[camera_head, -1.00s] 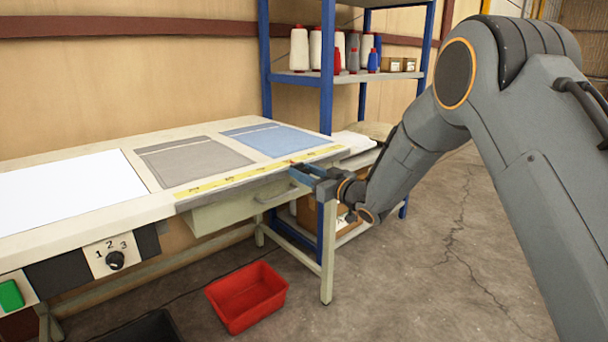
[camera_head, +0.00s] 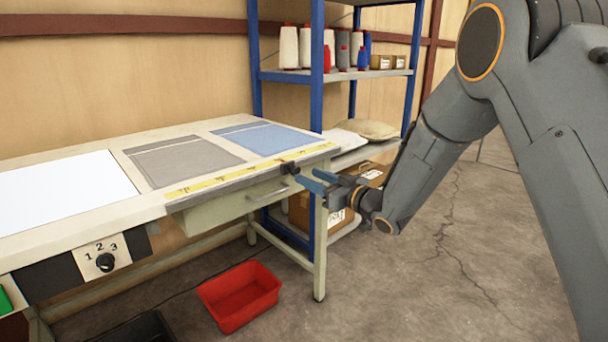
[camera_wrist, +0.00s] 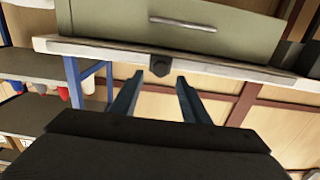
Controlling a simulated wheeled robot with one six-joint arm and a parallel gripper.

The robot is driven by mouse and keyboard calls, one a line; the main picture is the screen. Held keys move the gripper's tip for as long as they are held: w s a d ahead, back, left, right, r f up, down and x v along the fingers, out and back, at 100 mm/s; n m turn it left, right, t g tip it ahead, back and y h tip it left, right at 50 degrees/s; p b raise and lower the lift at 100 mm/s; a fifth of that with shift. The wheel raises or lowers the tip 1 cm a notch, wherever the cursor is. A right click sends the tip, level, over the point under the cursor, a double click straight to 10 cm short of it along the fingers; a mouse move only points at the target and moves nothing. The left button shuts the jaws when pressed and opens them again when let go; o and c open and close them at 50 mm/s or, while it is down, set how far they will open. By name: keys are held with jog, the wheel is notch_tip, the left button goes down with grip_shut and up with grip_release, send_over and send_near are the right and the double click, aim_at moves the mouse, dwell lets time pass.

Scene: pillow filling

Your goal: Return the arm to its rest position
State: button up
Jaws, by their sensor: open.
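My gripper (camera_head: 306,178) is open and empty, held out at the front right corner of the worktable (camera_head: 180,212). Its two blue fingers point left, near the table's edge and drawer. In the wrist view the fingers (camera_wrist: 156,95) stand apart with nothing between them. The table edge (camera_wrist: 120,50) and the green drawer (camera_wrist: 190,22) lie beyond the fingertips. A small dark block (camera_wrist: 160,64) on the edge shows between them. I cannot tell whether the fingers touch the table. My arm reaches down from the upper right of the head view.
A grey cloth (camera_head: 182,160) and a blue cloth (camera_head: 267,138) lie flat on the table. A blue-framed shelf (camera_head: 317,90) with thread cones and boxes stands behind. A red bin (camera_head: 240,298) sits on the floor. The floor at right is clear.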

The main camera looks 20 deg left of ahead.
jog(key=shift+s+d, duration=0.15)
jog(key=shift+d, duration=0.15)
